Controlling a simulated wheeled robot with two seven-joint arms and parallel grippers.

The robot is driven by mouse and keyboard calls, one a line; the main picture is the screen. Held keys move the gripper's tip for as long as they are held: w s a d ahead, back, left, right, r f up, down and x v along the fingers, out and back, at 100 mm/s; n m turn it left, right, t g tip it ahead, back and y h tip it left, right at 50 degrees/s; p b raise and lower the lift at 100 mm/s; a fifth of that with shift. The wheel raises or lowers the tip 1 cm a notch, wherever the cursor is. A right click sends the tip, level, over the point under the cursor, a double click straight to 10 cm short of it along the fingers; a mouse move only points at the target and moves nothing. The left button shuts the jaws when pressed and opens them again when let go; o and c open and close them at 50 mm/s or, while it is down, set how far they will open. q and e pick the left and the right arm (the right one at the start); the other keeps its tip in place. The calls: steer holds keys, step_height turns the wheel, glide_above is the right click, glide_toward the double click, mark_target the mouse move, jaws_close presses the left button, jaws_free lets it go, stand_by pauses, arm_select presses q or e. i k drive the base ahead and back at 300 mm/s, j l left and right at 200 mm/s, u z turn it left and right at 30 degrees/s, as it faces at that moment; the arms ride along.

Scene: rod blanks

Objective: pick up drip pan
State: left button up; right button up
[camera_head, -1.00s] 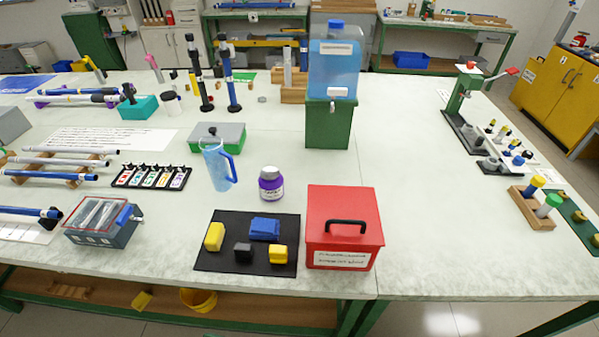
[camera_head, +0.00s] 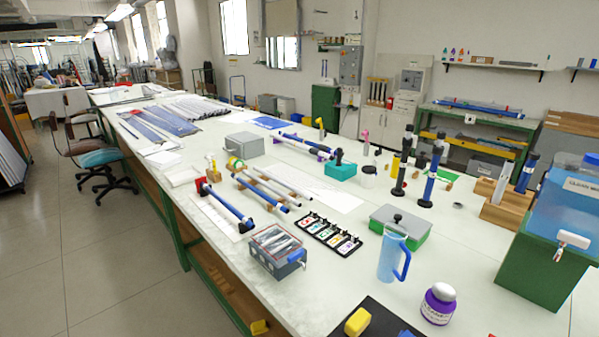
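No drip pan can be made out with certainty. A blue water tank (camera_head: 571,205) with a white tap stands on a green stand (camera_head: 541,262) at the right edge, and no pan shows under the tap. A low green box with a grey lid and black knob (camera_head: 399,223) stands left of it. A black mat (camera_head: 374,308) is cut off at the bottom edge, with a yellow block (camera_head: 357,321) on it. Neither of my grippers is in view.
A blue jug (camera_head: 392,257) and purple jar (camera_head: 438,304) stand near the front. A grey case (camera_head: 277,250), black label rack (camera_head: 329,235) and several rods (camera_head: 263,189) lie farther left.

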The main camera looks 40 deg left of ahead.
mark_target(178, 177)
steer(key=u, duration=2.15)
steer(key=i+j+u, duration=0.35)
steer(key=i, duration=0.4)
steer(key=i+u, duration=0.3)
steer(key=i, duration=0.45)
steer(key=i+z, duration=0.2)
steer(key=i, duration=0.2)
steer(key=i+j+z, duration=0.2)
steer(key=i, duration=0.25)
steer(key=i+j+z, duration=0.15)
steer(key=i, duration=0.25)
